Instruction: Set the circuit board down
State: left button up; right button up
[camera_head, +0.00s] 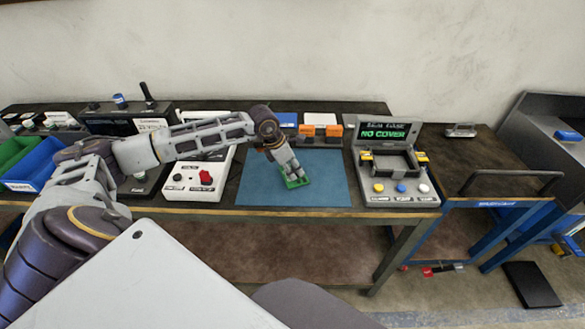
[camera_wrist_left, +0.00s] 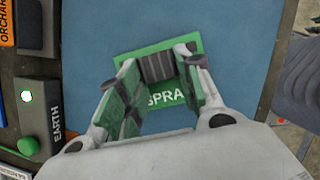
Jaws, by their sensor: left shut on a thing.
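The green circuit board (camera_head: 298,183) is at the middle of the blue mat (camera_head: 328,187), low over it or on it; I cannot tell whether it touches. The board (camera_wrist_left: 167,99) also shows in the left wrist view, with white letters reading "SPRA" and a grey ribbed block in its middle. My left gripper (camera_head: 291,172) points down at the board and is shut on it. In the left wrist view its green-padded fingers (camera_wrist_left: 157,62) stand either side of the grey block. My right gripper is not in view.
A grey test stand (camera_head: 397,190) with a "NO COVER" screen and coloured buttons stands right of the mat. A white box with a red switch (camera_head: 197,180) stands left. The mat around the board is clear.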

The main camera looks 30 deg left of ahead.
pick_arm(q)
jog(key=shift+f, duration=0.15)
jog(key=o, duration=1.1)
jog(key=shift+c, duration=0.2)
jog(key=v, duration=1.2)
jog(key=shift+b, duration=0.3)
jog(key=shift+w, duration=0.1)
